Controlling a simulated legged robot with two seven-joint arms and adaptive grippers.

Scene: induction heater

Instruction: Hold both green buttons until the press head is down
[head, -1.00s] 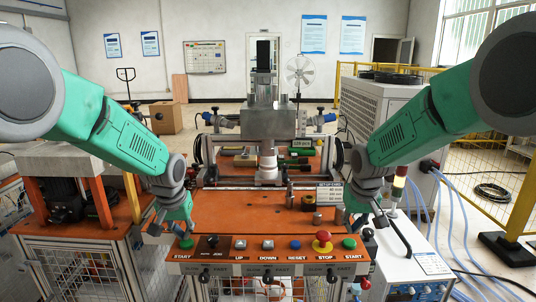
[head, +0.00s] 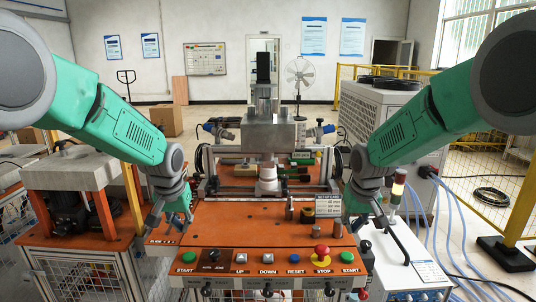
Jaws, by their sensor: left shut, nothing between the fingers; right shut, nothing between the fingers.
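Two green START buttons sit at the ends of the front control panel, the left one (head: 190,257) and the right one (head: 347,256). My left gripper (head: 182,226) is shut and empty, above and slightly left of the left button, with a visible gap. My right gripper (head: 364,224) is shut and empty, above and slightly right of the right button, also apart from it. The press head (head: 270,137) is a grey metal block at the back of the orange table, over a pale cylindrical part (head: 267,175). I cannot tell whether it is fully down.
Between the green buttons are a selector switch (head: 212,256), UP and DOWN buttons, a blue RESET button (head: 294,258) and a red STOP mushroom (head: 321,250). Small metal parts (head: 307,215) stand at the table's right. The table's middle is clear.

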